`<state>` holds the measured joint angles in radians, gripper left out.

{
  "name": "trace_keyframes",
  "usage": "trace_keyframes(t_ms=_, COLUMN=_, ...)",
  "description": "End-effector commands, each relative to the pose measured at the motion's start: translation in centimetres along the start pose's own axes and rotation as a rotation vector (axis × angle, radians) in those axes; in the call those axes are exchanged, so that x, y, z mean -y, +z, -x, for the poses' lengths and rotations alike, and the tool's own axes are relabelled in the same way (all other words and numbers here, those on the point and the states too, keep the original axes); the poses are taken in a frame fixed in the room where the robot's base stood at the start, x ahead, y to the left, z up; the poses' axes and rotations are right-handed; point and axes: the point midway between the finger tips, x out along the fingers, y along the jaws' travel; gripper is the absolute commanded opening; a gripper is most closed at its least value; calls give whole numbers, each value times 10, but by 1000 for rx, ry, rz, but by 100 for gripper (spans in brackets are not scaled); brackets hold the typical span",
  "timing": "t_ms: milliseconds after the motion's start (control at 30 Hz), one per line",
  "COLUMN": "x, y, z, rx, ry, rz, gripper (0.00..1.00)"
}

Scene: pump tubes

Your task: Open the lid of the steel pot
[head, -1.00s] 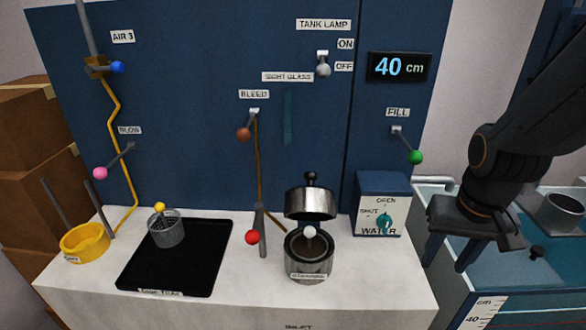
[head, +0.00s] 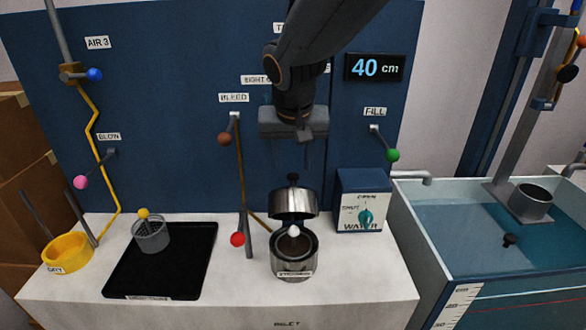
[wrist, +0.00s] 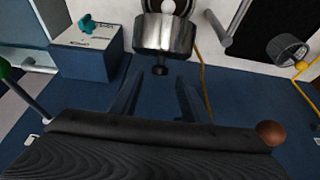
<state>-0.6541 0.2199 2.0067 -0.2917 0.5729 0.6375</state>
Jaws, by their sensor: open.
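The steel pot (head: 294,266) stands on the white bench, and its dark inside shows. Its shiny steel lid (head: 293,204) is raised above the pot's back edge, with a black knob (head: 293,178) on top. In the wrist view the lid (wrist: 165,37) is at the top, with its knob (wrist: 160,70) pointing toward my gripper. A white ball (head: 294,231) shows at the pot's opening. My gripper (head: 290,168) is open and empty, just above the knob. In the wrist view the fingers of my gripper (wrist: 155,84) are apart, below the knob; contact cannot be told.
A red-ended lever (head: 238,239) stands left of the pot, and the water box (head: 361,203) is to its right. The blue panel (head: 200,150) rises behind. A black tray (head: 190,270) with a wire basket (head: 151,235) is further left. A tank (head: 450,260) is on the right.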

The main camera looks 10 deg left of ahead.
Motion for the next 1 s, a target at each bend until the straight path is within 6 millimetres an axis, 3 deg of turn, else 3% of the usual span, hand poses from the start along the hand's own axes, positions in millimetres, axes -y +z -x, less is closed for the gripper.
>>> trace_keyframes(t_ms=300, x=0, y=0, z=-36, rx=1, ry=0, rz=0, gripper=42)
trace_keyframes(t_ms=667, x=0, y=0, z=-42, rx=0, ry=-1, rz=0, gripper=42)
trace_keyframes(t_ms=933, x=0, y=0, z=-42, rx=0, ry=-1, rz=0, gripper=0)
trace_keyframes(t_ms=1000, x=0, y=0, z=-42, rx=0, ry=-1, rz=0, gripper=0)
